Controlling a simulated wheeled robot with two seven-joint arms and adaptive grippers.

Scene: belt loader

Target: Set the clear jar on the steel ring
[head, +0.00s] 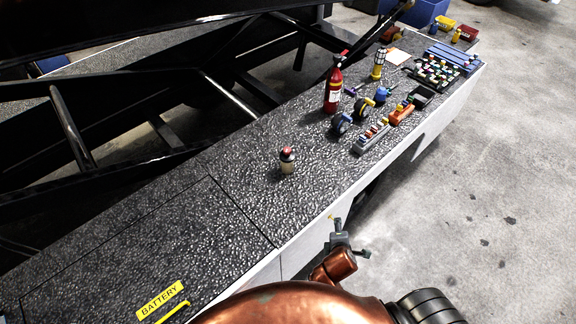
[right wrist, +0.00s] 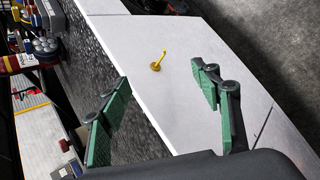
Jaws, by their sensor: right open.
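I cannot make out a steel ring in either view. My right gripper (head: 347,240) is beyond the deck's near edge, to the lower right of the jar and apart from it. In the right wrist view its green-padded fingers (right wrist: 160,78) are spread and empty in front of the white side panel (right wrist: 185,110). My left gripper is not in view.
A yellow hook (right wrist: 158,62) sticks out of the side panel between my fingers. Black rails line the far side. The deck around the jar is clear.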

